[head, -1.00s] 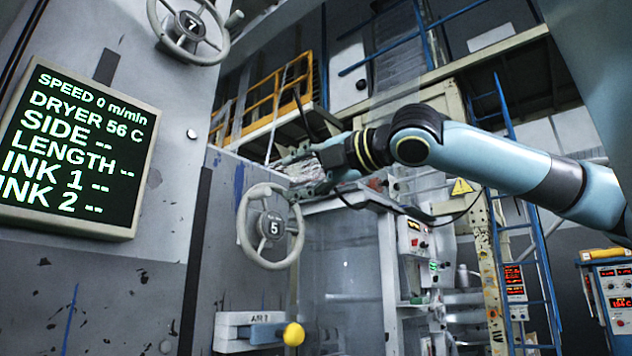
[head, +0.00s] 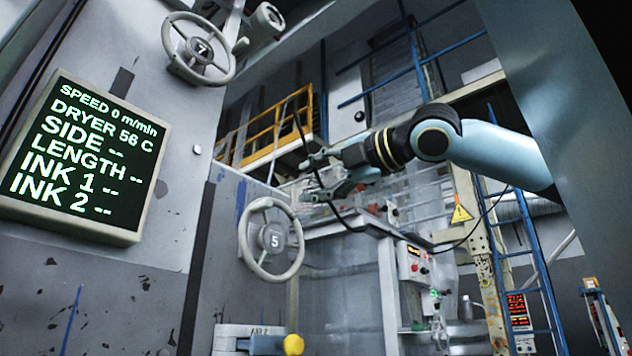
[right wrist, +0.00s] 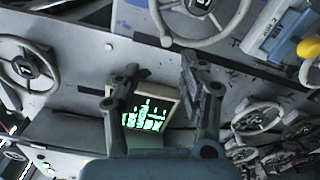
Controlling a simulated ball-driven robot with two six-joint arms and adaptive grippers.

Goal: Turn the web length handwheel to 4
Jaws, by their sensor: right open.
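A pale handwheel (head: 299,238) with a 5 on its hub is on the grey cabinet, right of the screen. A second handwheel (head: 228,64) marked 7 is higher at the upper left. The small hub lettering is too small to read, so I cannot tell which is web length. The screen (head: 84,157) shows LENGTH -- and SIDE --. My right gripper (head: 308,178) is open and empty, above and right of the 5 wheel, apart from it. In the right wrist view its fingers (right wrist: 157,75) are spread, with a wheel rim (right wrist: 203,45) beyond them at the top. My left gripper is out of view.
A lever with a yellow knob (head: 293,345) juts out below the 5 wheel. A dark cable hangs around my right wrist. A machine frame, a blue ladder (head: 540,270) and control boxes stand to the right. Several more wheels (right wrist: 258,118) show in the right wrist view.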

